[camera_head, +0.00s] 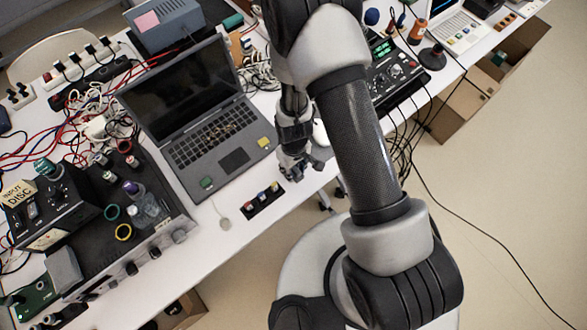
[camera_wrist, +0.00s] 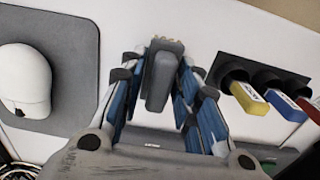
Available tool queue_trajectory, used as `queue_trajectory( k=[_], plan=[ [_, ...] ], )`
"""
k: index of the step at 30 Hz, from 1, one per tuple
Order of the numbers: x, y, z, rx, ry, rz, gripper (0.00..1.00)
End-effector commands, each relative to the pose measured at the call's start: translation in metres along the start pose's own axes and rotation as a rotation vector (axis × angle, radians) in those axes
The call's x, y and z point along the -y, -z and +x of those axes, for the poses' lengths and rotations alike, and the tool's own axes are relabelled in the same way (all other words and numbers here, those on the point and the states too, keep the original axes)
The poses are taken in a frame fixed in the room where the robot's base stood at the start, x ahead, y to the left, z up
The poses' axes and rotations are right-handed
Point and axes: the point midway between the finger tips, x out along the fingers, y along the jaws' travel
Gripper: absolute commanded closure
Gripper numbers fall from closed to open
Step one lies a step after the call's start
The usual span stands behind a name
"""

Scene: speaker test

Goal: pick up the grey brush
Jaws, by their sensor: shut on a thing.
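The grey brush (camera_wrist: 162,80) is in the wrist view, between the blue-lined fingers of my gripper (camera_wrist: 160,92). Its rounded grey body points toward the camera, with a tan edge at its far end. My gripper is shut on it. In the head view my gripper (camera_head: 303,170) is low over the white table, right of the laptop; the brush cannot be made out there. Whether the brush touches the table is unclear.
A black holder (camera_wrist: 255,72) with yellow, blue and red pieces lies close right of my gripper. A white mouse (camera_wrist: 24,78) rests on a grey mat (camera_wrist: 75,75) to the left. The open laptop (camera_head: 235,160) stands left of my gripper in the head view.

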Motion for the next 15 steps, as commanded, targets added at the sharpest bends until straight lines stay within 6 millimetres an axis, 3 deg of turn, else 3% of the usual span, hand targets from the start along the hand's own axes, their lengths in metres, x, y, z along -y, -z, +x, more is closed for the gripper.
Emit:
queue_trajectory(
  k=[10,15],
  plan=[
    [0.000,0.000,-0.001,0.000,0.000,0.000,0.94],
    [0.000,0.001,-0.012,-0.001,0.000,0.001,0.94]
  ],
)
